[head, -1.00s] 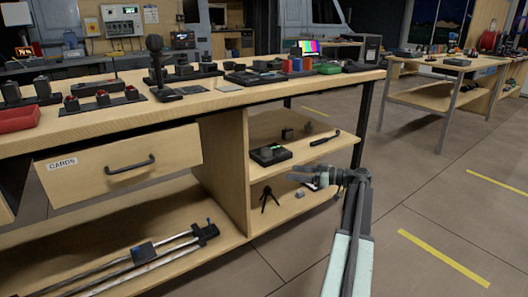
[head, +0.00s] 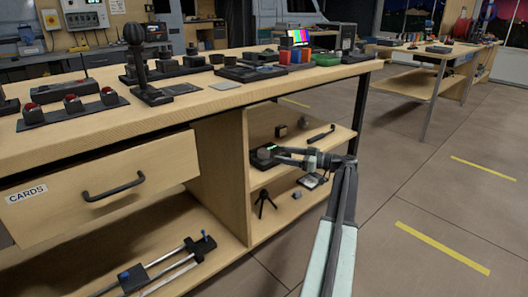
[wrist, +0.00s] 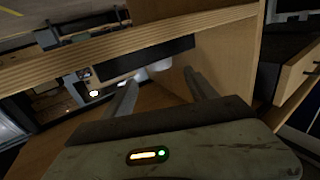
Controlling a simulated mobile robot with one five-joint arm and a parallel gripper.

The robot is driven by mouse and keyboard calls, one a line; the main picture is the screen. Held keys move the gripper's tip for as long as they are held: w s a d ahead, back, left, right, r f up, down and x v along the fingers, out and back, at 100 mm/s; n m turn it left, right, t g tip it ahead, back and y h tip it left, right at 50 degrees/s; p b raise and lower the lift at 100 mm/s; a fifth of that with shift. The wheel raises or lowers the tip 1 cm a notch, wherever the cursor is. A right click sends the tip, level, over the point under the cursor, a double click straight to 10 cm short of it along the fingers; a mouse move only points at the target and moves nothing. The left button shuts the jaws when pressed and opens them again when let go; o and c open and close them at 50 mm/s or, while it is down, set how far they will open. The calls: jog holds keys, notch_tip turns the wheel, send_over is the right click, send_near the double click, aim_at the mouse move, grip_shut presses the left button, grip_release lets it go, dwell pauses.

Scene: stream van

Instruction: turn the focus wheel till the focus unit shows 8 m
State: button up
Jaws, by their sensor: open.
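The focus unit (head: 257,162) appears to be the low black box on the upper shelf of the open bay in the head view. A small green display shows on its top, too small to read. The focus wheel (head: 264,154) appears to be the grey round knob on it. My gripper (head: 281,156) is open at the right side of the unit, its fingertips close to the knob. I cannot tell whether they touch it. In the wrist view my two fingers (wrist: 160,88) stand apart. I cannot make out the wheel there.
The bench top (head: 200,108) lies above the shelf, with several devices on it. A drawer labelled CARDS (head: 90,185) is to the left. A small block (head: 281,131) and a dark handled tool (head: 320,134) lie behind my gripper. A small tripod (head: 264,203) stands below.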

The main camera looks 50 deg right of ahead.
aim_at(268, 153)
jog(key=x, duration=0.7)
jog(key=shift+w+a, duration=0.1)
jog(key=shift+w, duration=0.05)
jog(key=c, duration=1.3)
jog(key=m+h, duration=0.1)
jog(key=a+t+h, duration=0.1)
jog(key=shift+m+h, duration=0.4)
jog(key=shift+c, duration=0.2)
jog(key=m+h, duration=0.1)
jog(key=h, duration=0.1)
jog(key=shift+m+t+h, duration=0.3)
jog(key=shift+m+h, duration=0.1)
jog(key=shift+d+m+h, duration=0.2)
jog(key=shift+m+h, duration=0.3)
jog(key=shift+h, duration=0.2)
jog(key=o, duration=1.3)
jog(key=shift+o, duration=0.2)
